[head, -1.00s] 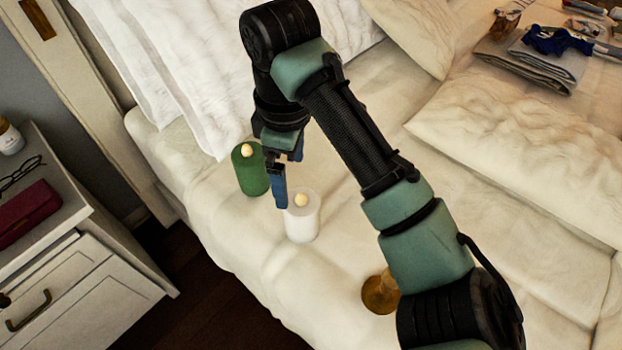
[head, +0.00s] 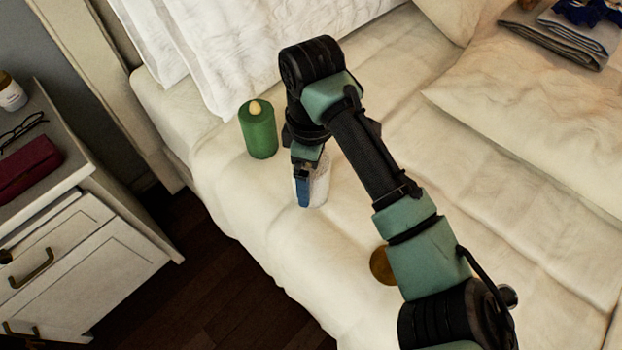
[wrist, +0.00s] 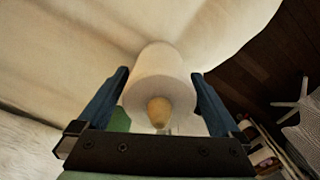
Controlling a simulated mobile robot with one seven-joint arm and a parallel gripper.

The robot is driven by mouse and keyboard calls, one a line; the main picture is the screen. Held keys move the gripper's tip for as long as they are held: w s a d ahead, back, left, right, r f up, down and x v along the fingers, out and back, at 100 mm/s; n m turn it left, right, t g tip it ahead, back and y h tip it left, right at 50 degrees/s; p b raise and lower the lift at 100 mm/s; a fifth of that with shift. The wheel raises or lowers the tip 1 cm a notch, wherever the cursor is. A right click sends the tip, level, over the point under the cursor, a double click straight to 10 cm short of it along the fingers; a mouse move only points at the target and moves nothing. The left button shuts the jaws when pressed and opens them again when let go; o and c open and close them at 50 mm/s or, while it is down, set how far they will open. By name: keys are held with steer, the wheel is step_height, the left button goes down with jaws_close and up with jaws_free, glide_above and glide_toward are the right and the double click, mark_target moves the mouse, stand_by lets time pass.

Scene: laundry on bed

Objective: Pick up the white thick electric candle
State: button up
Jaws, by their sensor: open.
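The white thick electric candle (head: 319,187) stands on the bed, partly hidden behind my gripper in the head view. In the wrist view the candle (wrist: 160,78) is seen from its top end, with its yellowish flame tip (wrist: 159,112) facing the camera. My gripper (wrist: 158,88) is open, with one blue finger on each side of the candle. A narrow gap shows beside the fingers. In the head view my gripper (head: 304,190) points down at the candle, and only one blue finger is clear.
A green candle (head: 258,130) stands to the left on the bed (head: 400,120). A round brown-gold object (head: 382,266) lies nearer, partly behind my arm. A nightstand (head: 60,180) with glasses and a red case is at the left. Folded cloths (head: 565,35) lie at the far right.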

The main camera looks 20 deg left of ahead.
steer(key=shift+f, duration=0.5)
steer(key=shift+c, duration=0.2)
steer(key=c, duration=1.3)
steer(key=shift+o, duration=0.2)
steer(key=shift+r, duration=0.15)
